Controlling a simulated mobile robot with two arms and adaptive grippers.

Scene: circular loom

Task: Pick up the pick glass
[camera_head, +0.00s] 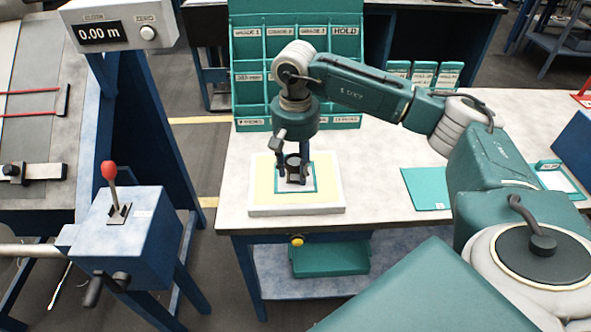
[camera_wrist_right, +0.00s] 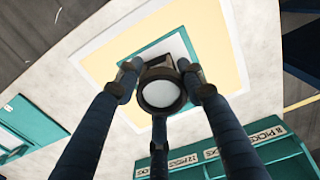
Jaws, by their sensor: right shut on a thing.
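The pick glass (camera_head: 293,163) is a small dark round piece over the teal-framed square on the pale yellow pad (camera_head: 264,190). In the right wrist view the pick glass (camera_wrist_right: 161,94) shows a dark ring around a pale round lens. My right gripper (camera_head: 292,172) reaches straight down over the pad and is shut on the pick glass, its dark blue fingers around it. They also show in the right wrist view (camera_wrist_right: 160,82). I cannot tell whether the glass touches the pad. My left gripper is not in view.
The pad lies at the front left of the pale table (camera_head: 380,170). A teal sorting rack (camera_head: 245,75) stands behind it. A teal sheet (camera_head: 425,188) lies to the right. A blue box with a red-knobbed lever (camera_head: 109,171) stands left, across a floor gap.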

